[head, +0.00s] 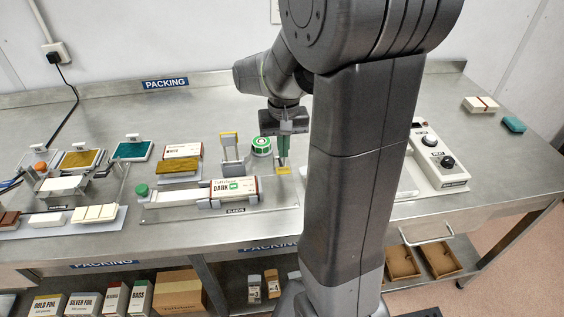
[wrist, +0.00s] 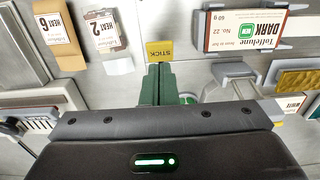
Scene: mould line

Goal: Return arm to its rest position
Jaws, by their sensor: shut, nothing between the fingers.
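My gripper (head: 283,162) hangs down over the packing bench (head: 215,105), to the left of my upright arm link. In the wrist view its two green fingers (wrist: 162,68) are together with nothing between them. The fingertips are close to a yellow STICK label (wrist: 160,50), which also shows in the head view (head: 283,170). I cannot tell whether they touch the surface. My arm hides part of the bench behind it.
A DARK carton (head: 236,187) lies in the sleeve fixture left of my gripper. A green-topped round roll (head: 262,146) and a grey upright stand (head: 231,150) are close by. A white control box (head: 437,157) stands right of my arm.

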